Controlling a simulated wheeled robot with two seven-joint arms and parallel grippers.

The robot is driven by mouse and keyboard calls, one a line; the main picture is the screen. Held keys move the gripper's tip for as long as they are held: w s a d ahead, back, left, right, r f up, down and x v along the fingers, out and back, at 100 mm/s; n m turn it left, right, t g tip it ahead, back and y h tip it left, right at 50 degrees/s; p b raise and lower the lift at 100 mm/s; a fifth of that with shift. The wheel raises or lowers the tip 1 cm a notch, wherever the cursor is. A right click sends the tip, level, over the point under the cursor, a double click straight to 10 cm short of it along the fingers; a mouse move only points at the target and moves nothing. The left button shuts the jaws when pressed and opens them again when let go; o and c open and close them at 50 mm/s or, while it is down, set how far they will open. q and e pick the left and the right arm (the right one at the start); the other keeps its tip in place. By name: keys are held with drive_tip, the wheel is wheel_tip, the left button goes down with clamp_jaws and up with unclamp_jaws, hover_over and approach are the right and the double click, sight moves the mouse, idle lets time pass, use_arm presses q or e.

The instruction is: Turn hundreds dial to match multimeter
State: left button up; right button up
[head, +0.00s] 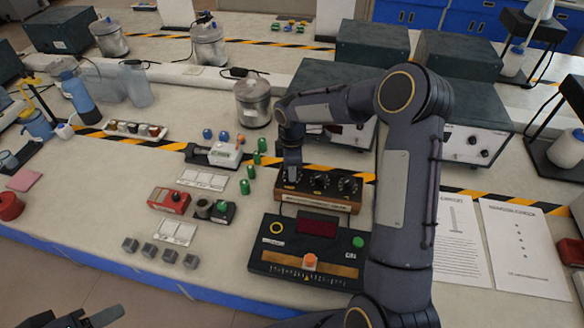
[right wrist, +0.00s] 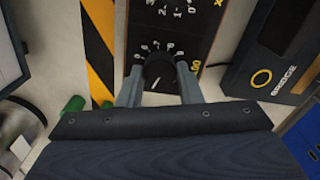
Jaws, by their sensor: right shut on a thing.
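A brown box with black dials (head: 319,192) stands in the middle of the bench in the head view. My right gripper (head: 291,178) reaches down onto its leftmost dial. In the right wrist view my right gripper (right wrist: 158,82) is shut on this black dial (right wrist: 158,70), one finger on each side. Yellow figures ending in 00 show beside the dial, partly cut off. A small pale meter with a greenish display (head: 222,153), seemingly the multimeter, lies to the left; its reading is too small to read. Part of my left gripper (head: 92,318) shows at the bottom left edge.
A black bridge unit (head: 258,257) with a dark red display stands just in front of the dial box. Green cylinders (head: 245,187) stand to its left, near a red box (head: 168,199). Printed sheets (head: 524,245) lie at the right. A metal canister (head: 253,103) stands behind.

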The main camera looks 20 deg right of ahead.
drive_tip(key=shift+n, duration=0.4)
drive_tip(key=o, duration=1)
drive_tip(key=shift+r, duration=0.1)
wheel_tip(320, 180, up, 8)
drive_tip(key=shift+f+b, duration=0.15)
drive_tip(key=shift+b, duration=0.35)
